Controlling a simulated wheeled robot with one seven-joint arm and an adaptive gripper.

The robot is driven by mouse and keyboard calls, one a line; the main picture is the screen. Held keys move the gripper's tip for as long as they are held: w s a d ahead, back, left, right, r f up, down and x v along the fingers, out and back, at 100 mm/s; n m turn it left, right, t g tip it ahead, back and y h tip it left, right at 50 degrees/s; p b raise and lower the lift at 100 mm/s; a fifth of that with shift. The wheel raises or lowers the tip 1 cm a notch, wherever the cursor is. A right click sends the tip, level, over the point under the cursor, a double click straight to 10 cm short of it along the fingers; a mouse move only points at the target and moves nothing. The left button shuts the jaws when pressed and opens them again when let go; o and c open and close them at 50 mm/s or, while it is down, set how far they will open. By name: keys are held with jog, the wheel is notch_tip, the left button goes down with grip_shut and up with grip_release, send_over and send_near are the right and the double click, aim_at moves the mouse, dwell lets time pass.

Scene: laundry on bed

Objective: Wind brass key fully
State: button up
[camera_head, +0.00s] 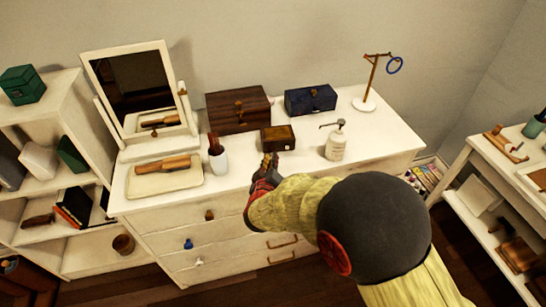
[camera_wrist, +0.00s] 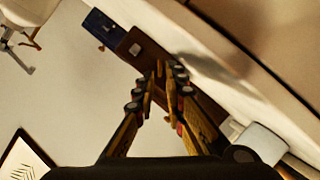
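A small brown wooden box (camera_head: 277,138) sits on the white dresser, in front of a larger dark wooden box (camera_head: 237,112) with a brass-coloured piece on its front. I cannot make out a brass key clearly. My gripper (camera_head: 268,162) is just in front of the small box, close to its front face; I cannot tell if it touches. In the wrist view my gripper's fingertips (camera_wrist: 167,72) are close together and overlap the brown boxes. Whether anything is between them is hidden.
A navy box (camera_head: 310,99) stands right of the larger box. A white pump bottle (camera_head: 336,144) is to the gripper's right; a white cup (camera_head: 218,160) with brushes and a tray (camera_head: 142,184) with a brush are to its left. A mirror (camera_head: 135,87) and ring stand (camera_head: 371,82) are farther off.

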aim_at(273, 150)
jog(key=shift+b+x, duration=0.65)
jog(key=shift+x, duration=1.5)
grip_shut()
jog(key=shift+y, duration=0.3)
